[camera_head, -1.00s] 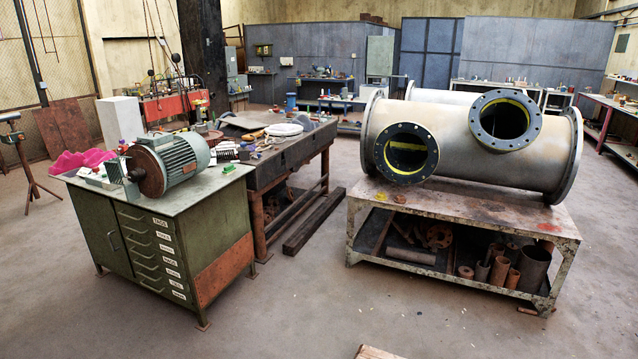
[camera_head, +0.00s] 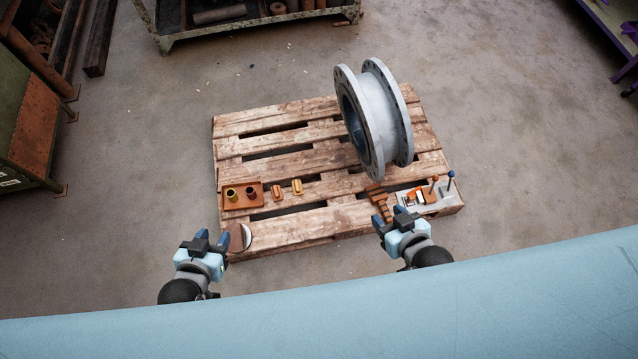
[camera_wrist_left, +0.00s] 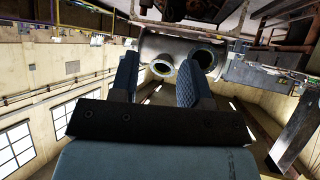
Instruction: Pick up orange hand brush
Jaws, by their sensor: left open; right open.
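Two small orange blocks with paler parts lie side by side on a wooden pallet (camera_head: 300,162), a left one (camera_head: 277,192) and a right one (camera_head: 297,187). Either could be the orange hand brush; they are too small to tell. My left gripper (camera_head: 212,239) is open and empty at the pallet's front left corner, below and left of both blocks. In the left wrist view its two fingers (camera_wrist_left: 158,80) stand apart with nothing between them. My right gripper (camera_head: 390,217) is open at the pallet's front edge, right of the blocks.
An orange tray (camera_head: 260,202) with two small cups lies left of the blocks. A round brown-and-white item (camera_head: 241,238) is beside my left gripper. A grey flanged pipe (camera_head: 388,112) stands on the pallet. A brown stepped piece (camera_head: 379,201) and a pale board (camera_head: 442,207) with tools lie right.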

